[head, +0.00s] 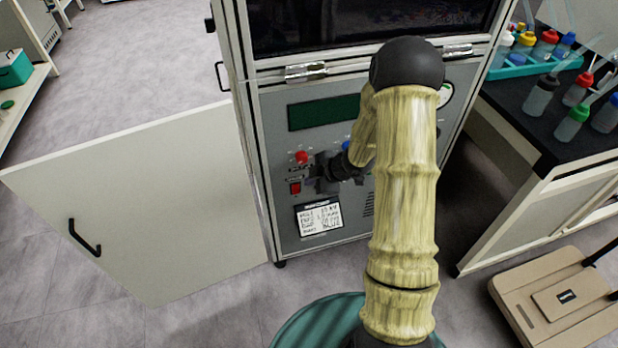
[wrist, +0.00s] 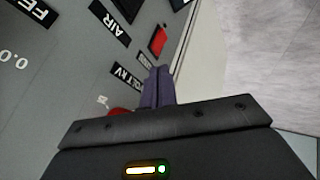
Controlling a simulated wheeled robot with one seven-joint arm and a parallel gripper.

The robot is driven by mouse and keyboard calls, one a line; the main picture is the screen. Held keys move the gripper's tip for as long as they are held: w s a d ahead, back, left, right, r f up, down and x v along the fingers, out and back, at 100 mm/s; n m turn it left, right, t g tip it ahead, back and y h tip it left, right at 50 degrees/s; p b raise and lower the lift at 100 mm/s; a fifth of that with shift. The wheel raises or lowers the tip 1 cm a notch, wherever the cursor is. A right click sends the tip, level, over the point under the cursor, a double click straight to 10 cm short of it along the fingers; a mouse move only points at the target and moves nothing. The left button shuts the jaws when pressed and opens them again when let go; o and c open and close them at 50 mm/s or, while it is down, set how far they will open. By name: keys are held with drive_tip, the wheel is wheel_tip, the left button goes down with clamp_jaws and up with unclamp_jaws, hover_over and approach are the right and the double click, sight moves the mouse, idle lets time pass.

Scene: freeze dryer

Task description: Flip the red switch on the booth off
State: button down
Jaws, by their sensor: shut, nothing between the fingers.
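The booth (head: 276,215) is a grey cabinet with a control panel on its front. Its red switch (head: 295,188) is a small rectangle at the panel's lower left, and it also shows in the wrist view (wrist: 157,41). I cannot tell its on or off position. My gripper (head: 311,178) is close to the panel, just right of the switch in the head view. In the wrist view, my closed fingers (wrist: 157,76) are empty and point towards the switch, with a gap showing between them in the picture. My arm hides part of the panel.
A round red button (head: 301,157) sits above the switch and partly shows beside my fingers in the wrist view (wrist: 118,112). A white door (head: 150,200) stands open at the left. A black-topped bench (head: 530,125) with bottles stands at the right.

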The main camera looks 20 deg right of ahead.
drive_tip(key=shift+p+v, duration=0.55)
drive_tip(key=shift+v, duration=0.45)
drive_tip(key=shift+d+f, duration=0.1)
drive_tip(key=shift+f, duration=0.05)
